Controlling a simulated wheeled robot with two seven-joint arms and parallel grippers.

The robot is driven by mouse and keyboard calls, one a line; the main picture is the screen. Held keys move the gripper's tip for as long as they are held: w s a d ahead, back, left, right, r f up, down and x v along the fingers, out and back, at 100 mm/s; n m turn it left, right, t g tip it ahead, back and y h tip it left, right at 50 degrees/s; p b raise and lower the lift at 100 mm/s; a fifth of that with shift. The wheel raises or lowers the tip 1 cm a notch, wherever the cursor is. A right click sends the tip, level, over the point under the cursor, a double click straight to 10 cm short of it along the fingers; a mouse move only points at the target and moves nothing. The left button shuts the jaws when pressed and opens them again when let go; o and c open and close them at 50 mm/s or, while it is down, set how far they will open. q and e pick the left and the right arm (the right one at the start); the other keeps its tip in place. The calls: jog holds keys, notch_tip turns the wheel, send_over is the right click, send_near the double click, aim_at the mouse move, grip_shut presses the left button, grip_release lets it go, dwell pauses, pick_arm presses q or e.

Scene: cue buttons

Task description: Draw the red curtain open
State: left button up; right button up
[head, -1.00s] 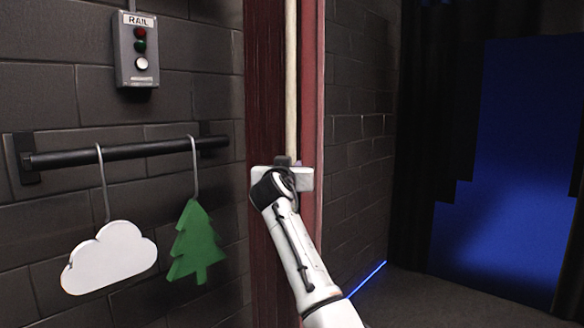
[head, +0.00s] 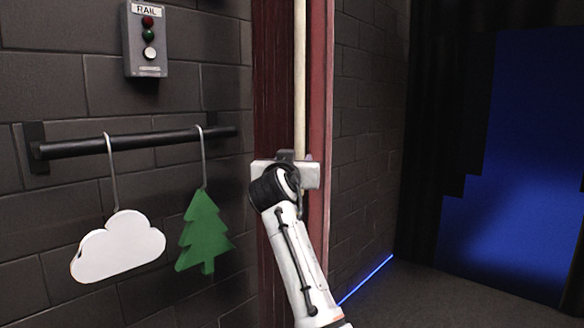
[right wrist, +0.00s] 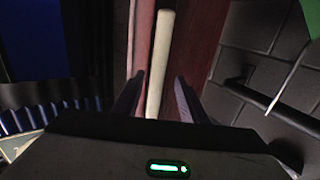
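The red curtain (head: 274,90) hangs as a narrow dark red strip beside the dark block wall in the head view. A pale upright rod or cord (head: 300,75) runs down its front, and it also shows in the right wrist view (right wrist: 160,60). My right gripper (head: 294,165) is at this rod, in front of the curtain. In the right wrist view its two fingers (right wrist: 157,97) stand apart on either side of the rod, with gaps visible. The head view hides the fingertips behind the gripper body. My left gripper is not in view.
A blue-lit opening (head: 525,160) lies at right.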

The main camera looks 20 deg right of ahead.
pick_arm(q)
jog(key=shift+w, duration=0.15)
pick_arm(e)
jog(key=v, duration=0.5)
jog(key=shift+f, duration=0.1)
